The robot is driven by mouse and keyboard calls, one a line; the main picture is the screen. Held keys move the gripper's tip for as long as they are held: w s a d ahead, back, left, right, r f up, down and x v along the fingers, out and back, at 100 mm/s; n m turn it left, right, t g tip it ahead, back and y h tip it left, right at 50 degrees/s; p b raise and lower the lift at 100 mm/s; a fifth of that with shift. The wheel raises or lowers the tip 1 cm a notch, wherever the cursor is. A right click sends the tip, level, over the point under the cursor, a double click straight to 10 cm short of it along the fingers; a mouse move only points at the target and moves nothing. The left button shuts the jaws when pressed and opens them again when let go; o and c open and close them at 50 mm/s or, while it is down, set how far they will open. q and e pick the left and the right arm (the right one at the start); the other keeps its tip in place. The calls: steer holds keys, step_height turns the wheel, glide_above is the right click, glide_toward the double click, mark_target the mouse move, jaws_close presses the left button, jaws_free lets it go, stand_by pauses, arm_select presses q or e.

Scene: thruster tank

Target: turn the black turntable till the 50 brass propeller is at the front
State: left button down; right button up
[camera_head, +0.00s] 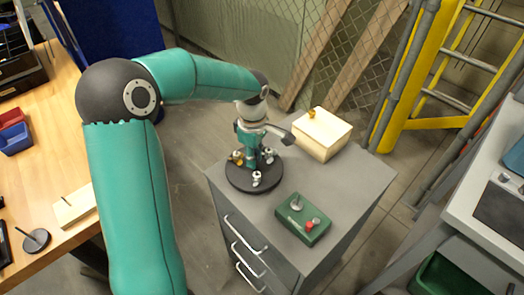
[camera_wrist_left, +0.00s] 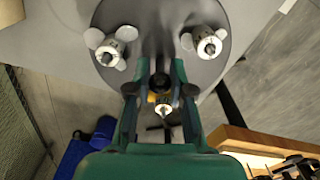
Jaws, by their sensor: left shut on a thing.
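The black turntable (camera_head: 239,180) sits on the grey cabinet top, with several small propellers standing on it. A brass propeller (camera_head: 237,157) is at its left side. Silver propellers (camera_head: 256,179) stand at the front and at the right. My left gripper (camera_head: 249,163) points down over the turntable, shut on a brass-coloured propeller (camera_wrist_left: 158,84). Its fingers (camera_wrist_left: 160,100) lie on both sides of that piece in the left wrist view, which also shows two silver propellers (camera_wrist_left: 110,50) on the turntable. No size numbers can be read. My right gripper is not in view.
A green control box (camera_head: 303,218) with a lever and red knob stands in front of the turntable on the cabinet (camera_head: 258,217). A cream box (camera_head: 322,138) with a brass piece on top is behind right. A wooden bench (camera_head: 60,120) is left, a yellow ladder (camera_head: 415,80) right.

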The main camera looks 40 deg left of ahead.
arm_select(q)
steer(key=shift+n+b, duration=0.6)
steer(key=shift+n, duration=1.1)
steer(key=shift+n+b, duration=0.3)
steer(key=shift+n, duration=1.4)
steer(key=c, duration=1.1)
jaws_free()
